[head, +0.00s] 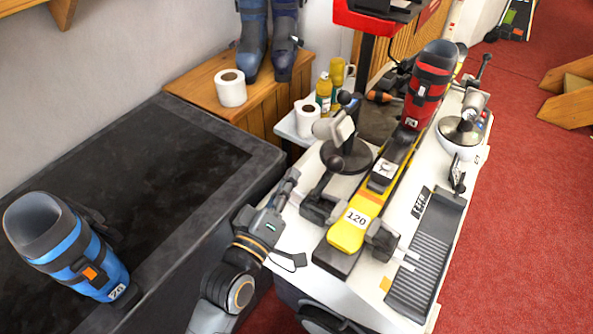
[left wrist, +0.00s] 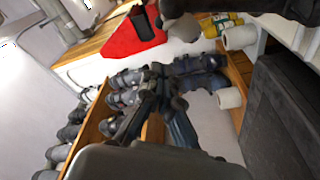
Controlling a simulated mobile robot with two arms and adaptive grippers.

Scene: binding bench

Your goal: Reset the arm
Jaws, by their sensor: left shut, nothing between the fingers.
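My left arm rises from the bottom middle of the head view. Its dark gripper (head: 291,178) is shut and empty by the left edge of the white bench (head: 285,245). In the left wrist view its dark fingers (left wrist: 157,77) are together, with nothing between them. My right gripper is not in view. A yellow ski (head: 347,232) labelled 120 lies along the bench in dark clamps. A red boot (head: 430,85) stands upright on the ski's far part.
A blue boot (head: 70,255) stands on the dark bench top (head: 200,150) at left. Paper rolls (head: 231,88) and yellow bottles (head: 324,92) stand behind my gripper. A round-based stand (head: 345,155) is close by on its right. Red floor (head: 540,220) is clear at right.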

